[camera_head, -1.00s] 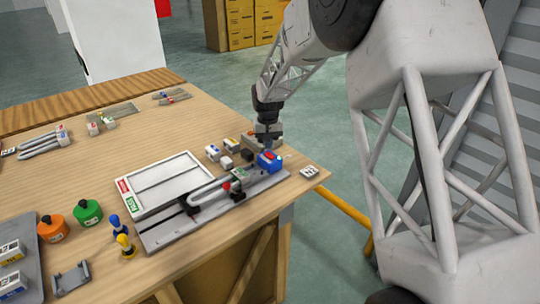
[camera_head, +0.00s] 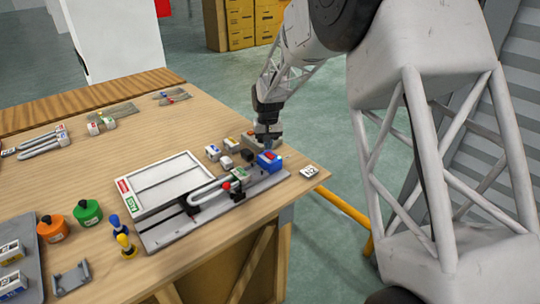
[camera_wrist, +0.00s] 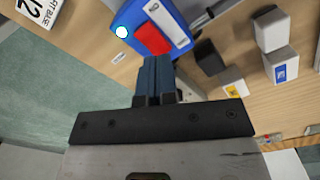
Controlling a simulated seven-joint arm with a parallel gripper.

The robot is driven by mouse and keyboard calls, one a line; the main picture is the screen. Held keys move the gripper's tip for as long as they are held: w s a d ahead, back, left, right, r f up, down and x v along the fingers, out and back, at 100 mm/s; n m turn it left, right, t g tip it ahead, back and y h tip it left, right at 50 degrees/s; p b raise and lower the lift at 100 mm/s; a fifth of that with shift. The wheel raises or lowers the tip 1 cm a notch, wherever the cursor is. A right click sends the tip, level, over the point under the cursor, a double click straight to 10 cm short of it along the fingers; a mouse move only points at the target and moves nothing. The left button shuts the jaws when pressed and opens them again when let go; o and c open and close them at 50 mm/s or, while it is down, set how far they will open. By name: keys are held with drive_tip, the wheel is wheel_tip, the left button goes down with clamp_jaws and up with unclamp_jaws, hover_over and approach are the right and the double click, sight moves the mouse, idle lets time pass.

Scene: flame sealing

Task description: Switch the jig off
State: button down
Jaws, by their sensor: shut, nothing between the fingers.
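The jig (camera_head: 170,232) is a long grey base near the table's front edge, with a clamped grey tube and a red knob on it. At its right end sits a blue switch box (camera_head: 270,160) with a red rocker.
Small blocks (camera_head: 228,145) stand behind the box. A white tag marked 12 (camera_head: 309,172) lies right of it by the table edge. A white-framed tray (camera_head: 160,182) lies to the left, with green (camera_head: 88,212) and orange (camera_head: 53,228) bottles beyond.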

sight(268, 153)
drive_tip(key=shift+f, duration=1.2)
idle(1.1)
drive_tip(key=shift+r, duration=0.1)
drive_tip(key=shift+r, duration=3.45)
